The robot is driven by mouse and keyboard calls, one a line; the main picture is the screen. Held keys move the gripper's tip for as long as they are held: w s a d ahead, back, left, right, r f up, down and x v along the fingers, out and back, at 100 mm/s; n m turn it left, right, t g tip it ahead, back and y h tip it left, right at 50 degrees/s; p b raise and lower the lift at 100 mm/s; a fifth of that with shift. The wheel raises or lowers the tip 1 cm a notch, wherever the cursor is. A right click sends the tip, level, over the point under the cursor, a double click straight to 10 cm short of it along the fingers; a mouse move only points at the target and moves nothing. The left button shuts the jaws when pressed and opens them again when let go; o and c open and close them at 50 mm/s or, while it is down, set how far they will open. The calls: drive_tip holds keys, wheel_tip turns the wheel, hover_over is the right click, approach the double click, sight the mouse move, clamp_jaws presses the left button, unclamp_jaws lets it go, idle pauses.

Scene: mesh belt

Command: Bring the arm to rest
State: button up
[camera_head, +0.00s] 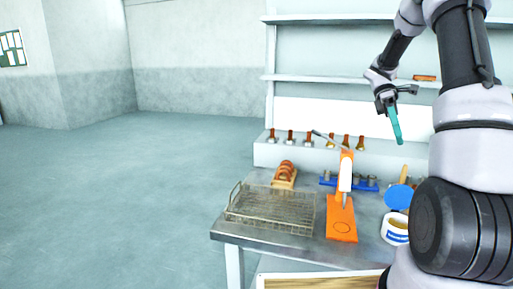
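My arm reaches in from the right edge and bends down over the back right of the workbench. My gripper (386,101) is small in the view, high above the bench and in front of the shelves. A long teal object (395,125) slants down from between its fingers, clear of everything below. The gripper looks shut on it, though the finger contact is too small to see in detail.
Several brown-topped items line the back ledge. The floor at left is clear.

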drive_tip(key=s+a+r+m+t+y, duration=0.1)
drive_tip(key=s+a+r+m+t, duration=1.1)
drive_tip(key=a+m+t, duration=0.3)
drive_tip(key=shift+s+t, duration=0.9)
drive_tip(key=shift+t, duration=0.2)
drive_tip(key=shift+a+y, duration=0.2)
drive_tip(key=shift+y, duration=0.1)
